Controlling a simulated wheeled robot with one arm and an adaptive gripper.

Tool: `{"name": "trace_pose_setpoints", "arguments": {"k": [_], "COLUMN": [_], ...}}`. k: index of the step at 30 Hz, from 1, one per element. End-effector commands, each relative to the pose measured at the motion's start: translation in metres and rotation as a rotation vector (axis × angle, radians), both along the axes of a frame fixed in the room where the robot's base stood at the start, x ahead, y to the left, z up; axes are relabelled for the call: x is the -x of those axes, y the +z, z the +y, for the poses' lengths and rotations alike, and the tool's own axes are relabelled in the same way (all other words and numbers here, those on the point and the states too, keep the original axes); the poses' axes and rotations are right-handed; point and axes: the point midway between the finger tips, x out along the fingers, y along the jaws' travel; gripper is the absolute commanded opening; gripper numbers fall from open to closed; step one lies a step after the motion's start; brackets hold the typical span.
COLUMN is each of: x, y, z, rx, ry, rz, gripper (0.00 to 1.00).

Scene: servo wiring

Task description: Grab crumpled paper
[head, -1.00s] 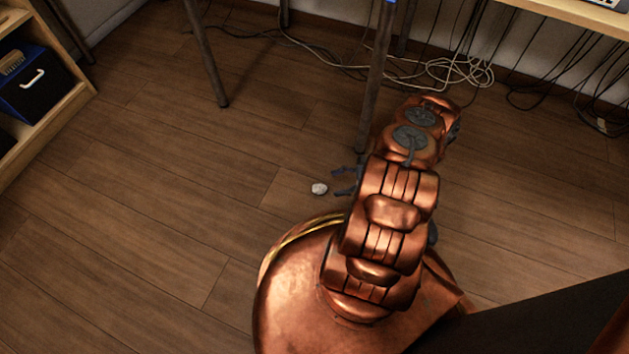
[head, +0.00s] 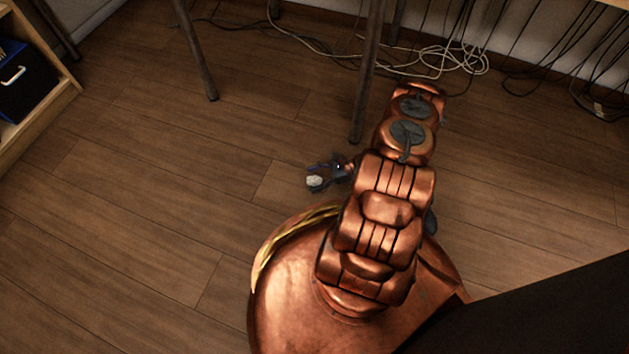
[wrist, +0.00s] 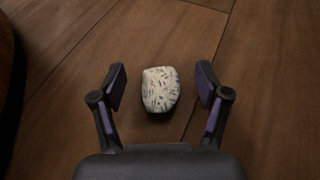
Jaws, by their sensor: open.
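The crumpled paper (head: 314,181) is a small pale ball on the wooden floor, left of my arm in the head view. In the wrist view the crumpled paper (wrist: 160,89) looks whitish with dark marks. My gripper (wrist: 160,85) is open, with one purple-padded finger on each side of the paper. A gap shows between the paper and each finger. In the head view my gripper (head: 311,176) reaches in from the right and its fingers lie around the paper.
Dark metal table legs (head: 366,80) stand behind my gripper. Loose white and black cables (head: 450,62) lie on the floor by the wall. A wooden shelf (head: 60,100) with a dark blue box (head: 25,85) stands at the left. The floor (head: 130,200) at the left is clear.

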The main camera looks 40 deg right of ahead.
Motion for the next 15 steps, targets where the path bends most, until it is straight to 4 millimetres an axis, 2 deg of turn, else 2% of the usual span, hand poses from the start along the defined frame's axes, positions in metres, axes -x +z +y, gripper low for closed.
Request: {"name": "trace_pose_setpoints", "arguments": {"k": [2, 13, 15], "x": [0.0000, 0.0001, 0.0001], "y": [0.0001, 0.0000, 0.0000], "z": [0.0002, 0.0004, 0.0004], "rx": [0.000, 0.000, 0.000], "ry": [0.001, 0.001, 0.001], "rz": [0.000, 0.000, 0.000], "gripper": [0.72, 0.33, 0.31]}}
